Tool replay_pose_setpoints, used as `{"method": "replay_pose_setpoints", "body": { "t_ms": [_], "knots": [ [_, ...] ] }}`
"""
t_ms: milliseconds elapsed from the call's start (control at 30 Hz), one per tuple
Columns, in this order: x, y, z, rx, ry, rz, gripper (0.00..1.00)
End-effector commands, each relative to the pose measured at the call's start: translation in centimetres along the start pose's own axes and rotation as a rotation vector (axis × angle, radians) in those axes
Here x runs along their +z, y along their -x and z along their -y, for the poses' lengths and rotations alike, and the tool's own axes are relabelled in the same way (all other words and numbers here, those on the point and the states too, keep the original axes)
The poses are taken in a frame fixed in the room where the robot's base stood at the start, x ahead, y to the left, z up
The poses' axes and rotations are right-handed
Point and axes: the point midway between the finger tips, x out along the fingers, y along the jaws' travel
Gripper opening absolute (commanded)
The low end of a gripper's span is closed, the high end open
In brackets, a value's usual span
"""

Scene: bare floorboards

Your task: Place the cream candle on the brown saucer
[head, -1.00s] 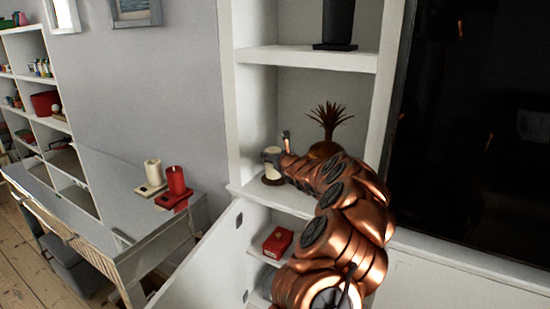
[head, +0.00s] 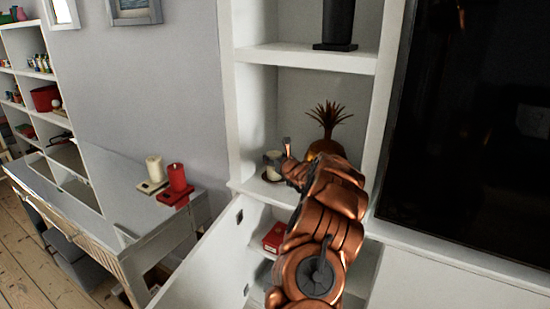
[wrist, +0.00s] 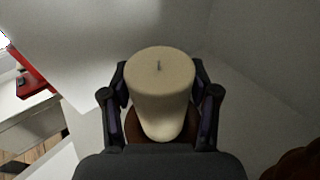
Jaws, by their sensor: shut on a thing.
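The cream candle (wrist: 160,90) is upright between the two fingers of my gripper (wrist: 161,100) in the wrist view. My gripper is shut on it. The brown saucer (wrist: 133,128) shows under the candle's lower end, partly hidden by the candle and fingers. In the head view, the candle (head: 272,157) and saucer (head: 269,177) are at the left of the middle shelf, beside my gripper (head: 284,155). The candle is over the saucer. I cannot tell whether its base touches it.
A brown pineapple-like ornament (head: 327,125) stands behind my arm on the same shelf (head: 245,188). A red box (head: 273,236) is on the shelf below. An open cabinet door (head: 205,265) is below.

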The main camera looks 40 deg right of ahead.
Motion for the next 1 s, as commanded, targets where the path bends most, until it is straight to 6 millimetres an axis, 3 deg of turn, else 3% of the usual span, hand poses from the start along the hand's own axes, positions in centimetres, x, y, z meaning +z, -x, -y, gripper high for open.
{"method": "replay_pose_setpoints", "body": {
  "t_ms": [300, 333, 533, 1000],
  "knots": [
    [-0.20, -0.05, 0.06, -0.001, 0.000, 0.002, 0.06],
    [-0.15, -0.02, 0.08, -0.002, 0.000, 0.002, 0.62],
    [-0.11, -0.02, 0.07, -0.001, 0.000, 0.001, 0.83],
    [0.07, 0.25, 0.09, -0.002, -0.001, 0.001, 0.85]
  ]
}}
